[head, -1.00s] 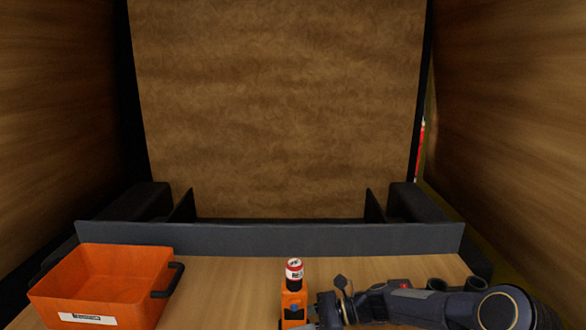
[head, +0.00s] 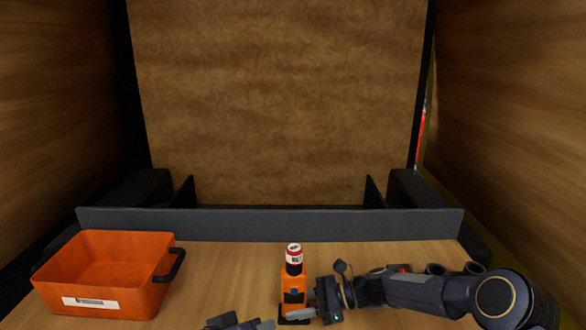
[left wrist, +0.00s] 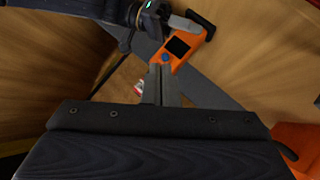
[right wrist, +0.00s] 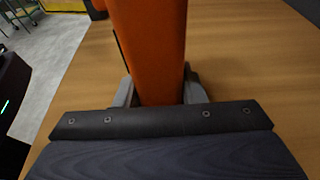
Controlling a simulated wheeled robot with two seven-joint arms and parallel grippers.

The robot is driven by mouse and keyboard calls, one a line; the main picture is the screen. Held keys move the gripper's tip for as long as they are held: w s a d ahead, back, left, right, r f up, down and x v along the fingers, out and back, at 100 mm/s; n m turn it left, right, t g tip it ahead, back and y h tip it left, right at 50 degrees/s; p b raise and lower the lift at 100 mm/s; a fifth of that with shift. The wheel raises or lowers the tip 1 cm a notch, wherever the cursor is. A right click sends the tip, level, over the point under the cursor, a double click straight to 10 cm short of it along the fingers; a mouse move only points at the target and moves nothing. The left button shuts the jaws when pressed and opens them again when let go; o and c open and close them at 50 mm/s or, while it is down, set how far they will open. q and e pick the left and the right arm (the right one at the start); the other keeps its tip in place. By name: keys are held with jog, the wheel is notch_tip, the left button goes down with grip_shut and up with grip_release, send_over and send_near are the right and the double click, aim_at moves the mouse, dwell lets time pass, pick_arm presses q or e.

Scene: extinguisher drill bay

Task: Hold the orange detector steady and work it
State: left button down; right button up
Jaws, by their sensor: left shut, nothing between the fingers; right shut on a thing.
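My left gripper (head: 268,324) is shut and empty, low at the front left of the detector. In the left wrist view its fingertips (left wrist: 160,68) appear close to the blue button; I cannot tell if they touch.
An orange bin (head: 77,302) with a white label and black handle stands at the left of the table. A low grey panel (head: 270,224) runs along the back edge. Dark round objects (head: 435,269) lie behind my right arm. The table between bin and detector is clear.

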pick_arm(q)
jog(key=w+d+f+n+t+y, duration=0.15)
jog(key=d+f+t+y, duration=0.3)
jog(key=d, duration=0.85)
send_near(303, 288)
jog(key=shift+h, duration=0.45)
jog(key=shift+w+d+f, duration=0.25)
jog(key=shift+w+d, duration=0.15)
jog(key=shift+w, duration=0.3)
jog(key=shift+w+d+f, duration=0.25)
jog(key=shift+w+d, duration=0.2)
jog(key=shift+w, duration=0.25)
jog(key=shift+w+d+f, duration=0.3)
jog(key=shift+w+d, duration=0.1)
jog(key=shift+w, duration=0.3)
jog(key=shift+w+a, duration=0.25)
jog(key=shift+w, duration=0.15)
jog(key=shift+w+a, duration=0.1)
jog(key=shift+w, duration=0.1)
jog(key=shift+w+a, duration=0.4)
jog(key=shift+s+f, duration=0.1)
dwell(0.3)
jog(key=shift+s+d, duration=0.55)
jog(key=shift+s, duration=0.35)
